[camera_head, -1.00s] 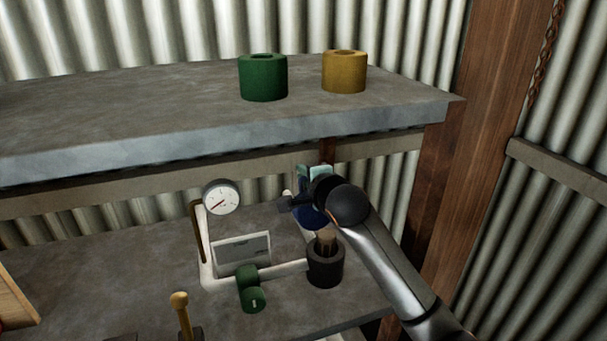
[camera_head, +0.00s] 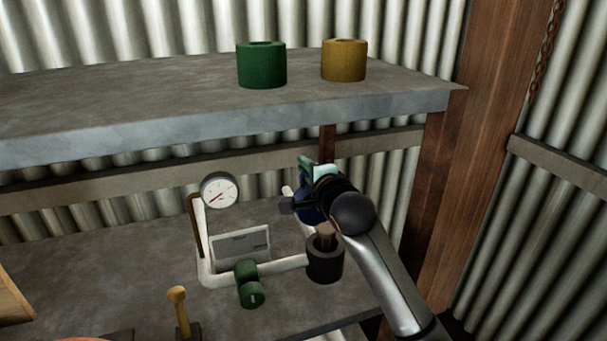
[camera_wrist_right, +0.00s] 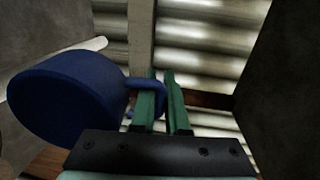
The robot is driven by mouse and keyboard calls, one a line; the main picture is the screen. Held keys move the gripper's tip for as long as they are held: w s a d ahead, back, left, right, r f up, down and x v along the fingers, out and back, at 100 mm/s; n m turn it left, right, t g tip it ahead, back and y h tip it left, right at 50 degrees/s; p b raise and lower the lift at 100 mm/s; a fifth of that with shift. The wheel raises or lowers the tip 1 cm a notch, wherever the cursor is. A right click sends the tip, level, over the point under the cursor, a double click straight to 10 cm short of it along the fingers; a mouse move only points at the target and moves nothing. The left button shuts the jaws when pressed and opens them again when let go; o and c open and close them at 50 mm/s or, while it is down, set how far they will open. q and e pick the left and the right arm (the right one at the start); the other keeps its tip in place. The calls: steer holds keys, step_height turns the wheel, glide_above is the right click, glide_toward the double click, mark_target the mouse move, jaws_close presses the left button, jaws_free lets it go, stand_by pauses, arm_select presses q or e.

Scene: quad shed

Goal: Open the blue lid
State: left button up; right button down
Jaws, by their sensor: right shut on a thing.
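The blue lid (camera_wrist_right: 65,100) is a thick round disc with a blue loop handle (camera_wrist_right: 148,84), at the left of the right wrist view. My right gripper (camera_wrist_right: 166,100) has green fingers shut on that handle, which passes partly behind them. In the head view the blue lid (camera_head: 307,213) is mostly hidden behind my right wrist, by the white pipe on the lower shelf. The tips of my right gripper are largely hidden there. My left gripper is not in view.
A white pipe frame (camera_head: 209,268) carries a gauge (camera_head: 220,191) and a green valve (camera_head: 249,284). A dark cup (camera_head: 325,262) stands below my wrist. The upper shelf (camera_head: 150,110) overhangs, with green (camera_head: 262,68) and yellow (camera_head: 344,63) cylinders. A wooden post (camera_head: 450,180) is to the right.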

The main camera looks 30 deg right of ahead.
steer(key=shift+s+a+r+t+b, duration=0.1)
steer(key=shift+s+a+t+b, duration=0.2)
steer(key=shift+s+t+b, duration=0.55)
steer(key=shift+s+r+t+b, duration=0.35)
steer(key=shift+s+r+b, duration=0.05)
steer(key=shift+s+r+h, duration=0.1)
steer(key=shift+r+h, duration=0.05)
steer(key=shift+h, duration=0.15)
steer(key=c, duration=1.2)
jaws_free()
